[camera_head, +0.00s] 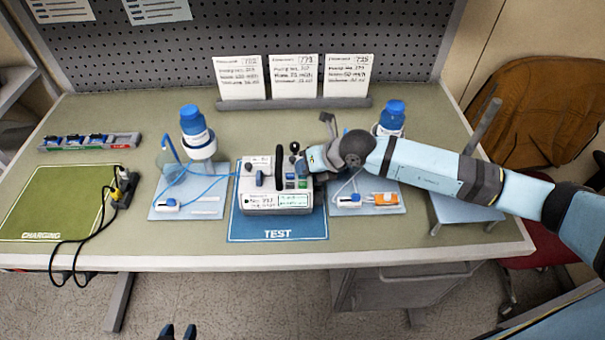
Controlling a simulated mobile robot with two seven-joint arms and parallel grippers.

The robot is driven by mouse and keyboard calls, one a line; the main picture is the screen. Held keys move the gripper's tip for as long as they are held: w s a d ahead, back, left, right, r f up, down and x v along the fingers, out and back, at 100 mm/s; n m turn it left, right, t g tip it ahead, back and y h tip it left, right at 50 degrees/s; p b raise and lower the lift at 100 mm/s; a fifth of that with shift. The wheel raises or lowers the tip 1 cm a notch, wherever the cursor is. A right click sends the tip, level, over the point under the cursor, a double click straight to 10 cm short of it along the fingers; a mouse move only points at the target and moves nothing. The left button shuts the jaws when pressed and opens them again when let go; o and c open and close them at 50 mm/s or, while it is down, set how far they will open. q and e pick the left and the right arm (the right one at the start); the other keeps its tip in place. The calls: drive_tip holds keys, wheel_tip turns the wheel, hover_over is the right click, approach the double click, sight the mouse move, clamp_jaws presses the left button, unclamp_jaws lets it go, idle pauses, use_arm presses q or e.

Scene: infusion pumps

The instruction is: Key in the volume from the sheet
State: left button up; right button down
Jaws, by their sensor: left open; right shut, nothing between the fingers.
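A white infusion pump (275,201) lies on the blue TEST mat (278,234) in the middle of the table. It has a dark handle, a small lit screen and coloured keys. Three white sheets (293,77) with handwritten lines stand in a grey holder at the back; the small writing is hard to read. My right gripper (304,167) reaches in from the right and is shut, with its tips at the pump's key side. It hides part of the keys, and I cannot tell whether it touches one. My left gripper (178,331) is open and empty at the bottom edge, in front of the table.
Blue-capped bottles stand at the left (193,123) and right (391,117) behind pale trays (207,207) with tubing. An orange-labelled piece (381,198) lies on the right tray. A green CHARGING mat (50,205) with a black-cabled plug (122,187) and a strip of small parts (90,141) are at the left.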

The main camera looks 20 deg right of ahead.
use_arm(q)
drive_tip(key=shift+r+p, duration=0.5)
drive_tip(key=shift+r, duration=0.15)
use_arm(e)
drive_tip(key=shift+r, duration=0.85)
drive_tip(key=shift+r+p, duration=1.6)
drive_tip(key=shift+r, duration=0.95)
use_arm(q)
wheel_tip(320, 180, up, 3)
drive_tip(key=shift+f, duration=0.1)
